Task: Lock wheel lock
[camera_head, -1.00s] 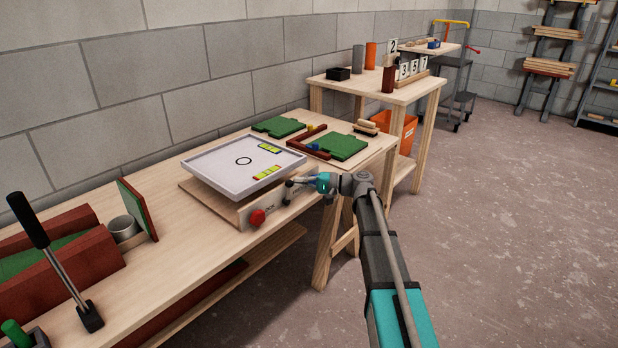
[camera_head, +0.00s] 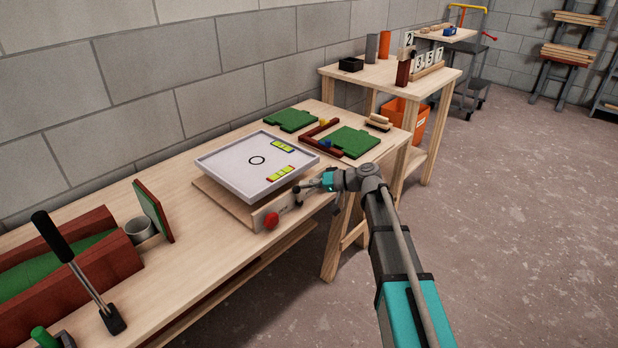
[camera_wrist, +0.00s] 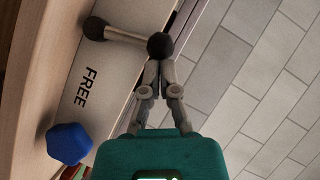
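The lock lever is a short metal bar with a black ball at each end. In the wrist view its near ball (camera_wrist: 160,45) is at my fingertips and its other ball (camera_wrist: 94,28) lies to the left against the pale panel. The word FREE shows on that panel beside the lever. In the head view the lever (camera_head: 297,189) is small, at the front right of the wooden base. My gripper (camera_wrist: 158,68) has its fingers close together, tips at the near ball; I cannot tell whether they touch it. My gripper (camera_head: 308,187) also shows in the head view, beside the lever.
A white tray (camera_head: 220,160) sits tilted on the wooden base, with a red knob (camera_head: 271,220) at its front. A blue knob (camera_wrist: 69,143) shows in the wrist view. Green boards (camera_head: 355,142) lie behind to the right. A black-handled lever (camera_head: 75,265) stands at left.

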